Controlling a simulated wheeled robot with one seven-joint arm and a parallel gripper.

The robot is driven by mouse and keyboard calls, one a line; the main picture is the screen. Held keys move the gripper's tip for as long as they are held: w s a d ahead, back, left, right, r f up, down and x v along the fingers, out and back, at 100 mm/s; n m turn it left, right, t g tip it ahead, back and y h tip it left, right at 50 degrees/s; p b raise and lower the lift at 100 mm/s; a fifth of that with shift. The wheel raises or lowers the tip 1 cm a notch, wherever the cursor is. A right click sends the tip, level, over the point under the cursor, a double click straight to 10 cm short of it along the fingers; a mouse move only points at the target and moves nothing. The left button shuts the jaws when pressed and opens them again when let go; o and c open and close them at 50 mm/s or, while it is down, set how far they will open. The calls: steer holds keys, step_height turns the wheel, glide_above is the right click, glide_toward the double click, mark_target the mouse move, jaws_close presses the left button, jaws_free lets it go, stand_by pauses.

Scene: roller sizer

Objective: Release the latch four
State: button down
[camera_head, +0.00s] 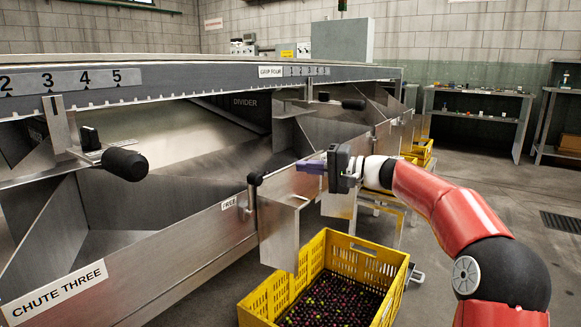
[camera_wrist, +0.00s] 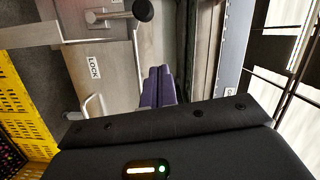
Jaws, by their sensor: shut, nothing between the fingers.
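A latch handle with a black knob (camera_head: 255,179) stands upright on the steel chute front, beside a FREE label (camera_head: 229,203). In the wrist view the black knob (camera_wrist: 143,10) is at the top edge, with a LOCK label (camera_wrist: 94,69) on the steel nearby. No number for this latch is readable, so I cannot confirm it is latch four. My gripper (camera_head: 312,167) has purple fingers and is shut and empty, to the right of the knob and apart from it. The fingers (camera_wrist: 158,87) also show closed together in the wrist view.
A yellow crate (camera_head: 368,262) of dark and green fruit stands below the chute. A CHUTE THREE label (camera_head: 54,293) and another black-knobbed handle (camera_head: 125,165) are at the left. A further black-knobbed handle (camera_head: 353,104) lies beyond. Free floor lies right.

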steer(key=shift+v, duration=1.4)
